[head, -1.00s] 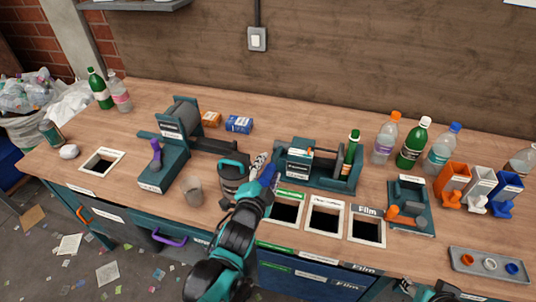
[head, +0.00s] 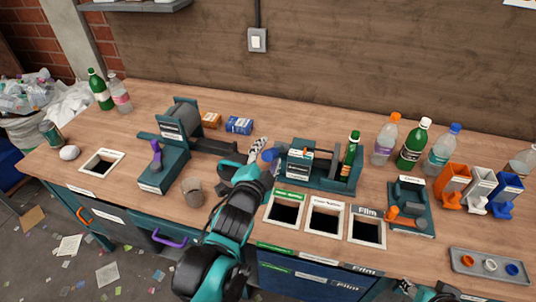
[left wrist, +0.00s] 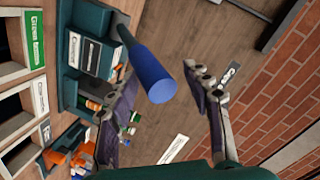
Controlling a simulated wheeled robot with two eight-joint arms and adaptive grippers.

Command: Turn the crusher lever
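The centre machine (head: 325,178) is teal with white labels, and a green bottle (head: 350,150) stands in it. A blue lever handle (head: 268,156) is at its left side. In the left wrist view the blue handle (left wrist: 153,78) points toward the camera, between my fingers in the picture and nearer the left one. My left gripper (head: 261,148) is at this handle. Its fingers are apart in the left wrist view (left wrist: 165,90); whether one touches the handle I cannot tell. My right gripper (head: 440,290) is at the bottom edge, mostly cut off.
Three framed openings (head: 325,217) lie in the bench in front of the machine. Another machine with a purple lever (head: 156,154) stands at left, with a cup (head: 192,191) beside it. Bottles (head: 413,143) and coloured holders (head: 480,188) stand at right.

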